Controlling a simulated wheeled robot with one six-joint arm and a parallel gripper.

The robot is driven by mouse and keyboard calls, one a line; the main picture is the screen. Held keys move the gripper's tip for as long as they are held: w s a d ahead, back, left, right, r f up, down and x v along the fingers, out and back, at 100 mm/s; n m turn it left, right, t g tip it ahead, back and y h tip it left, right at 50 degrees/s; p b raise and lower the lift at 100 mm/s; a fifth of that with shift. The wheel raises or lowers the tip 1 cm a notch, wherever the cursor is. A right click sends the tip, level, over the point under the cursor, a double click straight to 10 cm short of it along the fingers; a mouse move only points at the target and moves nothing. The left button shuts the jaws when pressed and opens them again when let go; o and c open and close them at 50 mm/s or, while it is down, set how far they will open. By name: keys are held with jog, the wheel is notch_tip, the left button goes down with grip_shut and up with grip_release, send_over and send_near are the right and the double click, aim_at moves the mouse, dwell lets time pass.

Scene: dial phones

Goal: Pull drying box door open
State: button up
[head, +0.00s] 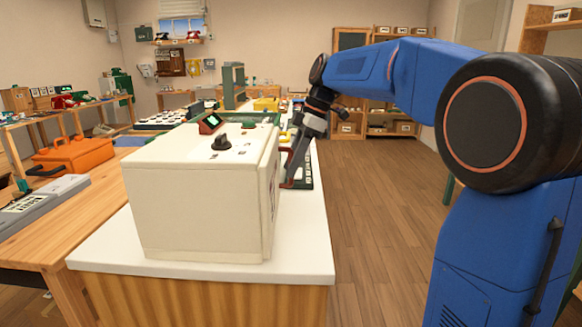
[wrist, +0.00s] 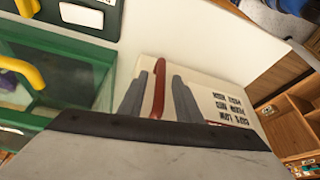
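The drying box (head: 195,205) is a cream box on a white counter, with a black knob and a small green display on top. Its door (head: 270,190) is on the right side, seen almost edge-on; I cannot tell whether it is fully closed. In the wrist view the cream door face (wrist: 220,88) carries dark lettering and a red upright handle (wrist: 158,90). My gripper (wrist: 160,90) has one grey finger on each side of the handle, with narrow gaps showing. In the head view my gripper (head: 296,165) is beside the box's right side, partly hidden.
The white counter (head: 300,235) has a bare strip right of the box. In the wrist view a green-framed glass case (wrist: 75,75) with yellow handles stands close on the left. An orange case (head: 75,155) lies on the left table. The wooden floor (head: 375,220) on the right is clear.

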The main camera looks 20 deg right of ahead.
jog(key=shift+a+f, duration=0.2)
jog(key=shift+f, duration=0.25)
grip_shut()
